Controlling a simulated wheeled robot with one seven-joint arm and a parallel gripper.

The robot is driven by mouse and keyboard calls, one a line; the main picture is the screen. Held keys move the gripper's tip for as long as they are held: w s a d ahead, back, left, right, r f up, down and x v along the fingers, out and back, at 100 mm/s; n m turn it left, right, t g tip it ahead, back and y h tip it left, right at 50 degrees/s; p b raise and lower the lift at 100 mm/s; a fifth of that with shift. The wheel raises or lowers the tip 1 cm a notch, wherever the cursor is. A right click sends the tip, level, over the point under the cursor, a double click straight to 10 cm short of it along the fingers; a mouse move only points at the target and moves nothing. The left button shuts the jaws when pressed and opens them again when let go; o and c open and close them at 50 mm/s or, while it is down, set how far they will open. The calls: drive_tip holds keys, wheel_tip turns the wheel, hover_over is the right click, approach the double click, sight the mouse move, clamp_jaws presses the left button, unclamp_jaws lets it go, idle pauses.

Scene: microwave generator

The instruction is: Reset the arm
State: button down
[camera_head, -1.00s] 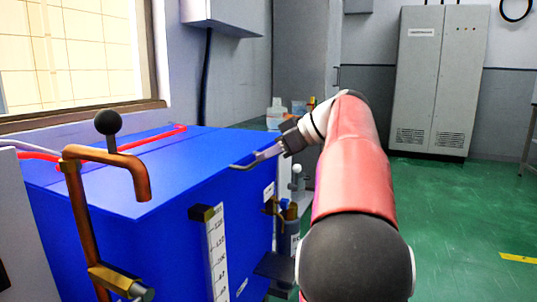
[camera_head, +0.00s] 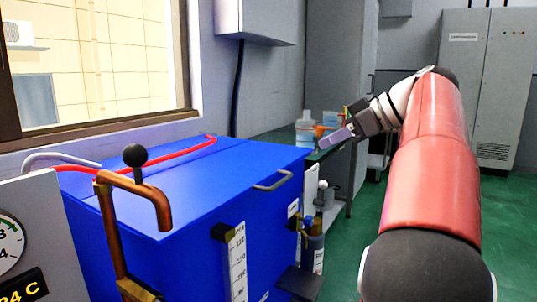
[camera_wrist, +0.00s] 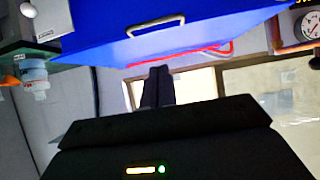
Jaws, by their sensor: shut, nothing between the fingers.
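My gripper (camera_head: 338,138) is at the end of my red and white arm, right of the blue box (camera_head: 170,193) in the head view. Its fingers are shut with nothing between them. It is apart from the box and its metal handle (camera_head: 273,181). In the wrist view my gripper (camera_wrist: 158,72) points toward the blue box (camera_wrist: 190,25), and the handle (camera_wrist: 157,27) shows beyond the fingertips.
A copper pipe with a black knob (camera_head: 135,155) stands at the box's left. Bottles (camera_head: 305,128) stand on a bench behind my gripper. A grey cabinet (camera_head: 483,85) stands at the back right. Green floor (camera_head: 510,235) at the right is clear.

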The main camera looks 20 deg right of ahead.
drive_tip(key=s+a+f+m+g+h, duration=0.1)
drive_tip(key=s+a+f+m+h, duration=0.1)
drive_tip(key=s+a+f, duration=0.4)
drive_tip(key=s+a+f+m+g+h+p, duration=0.1)
drive_tip(key=s+a+f+m+h, duration=0.1)
drive_tip(key=s+a+f, duration=0.5)
drive_tip(key=s+a+f+m+g+h+p, duration=0.1)
drive_tip(key=s+a+f+m+h, duration=0.2)
drive_tip(key=f, duration=1.2)
drive_tip(key=s+a, duration=0.3)
drive_tip(key=shift+s+a+f+m+g, duration=0.15)
drive_tip(key=shift+a+f+m+g, duration=0.15)
drive_tip(key=shift+a+f, duration=0.1)
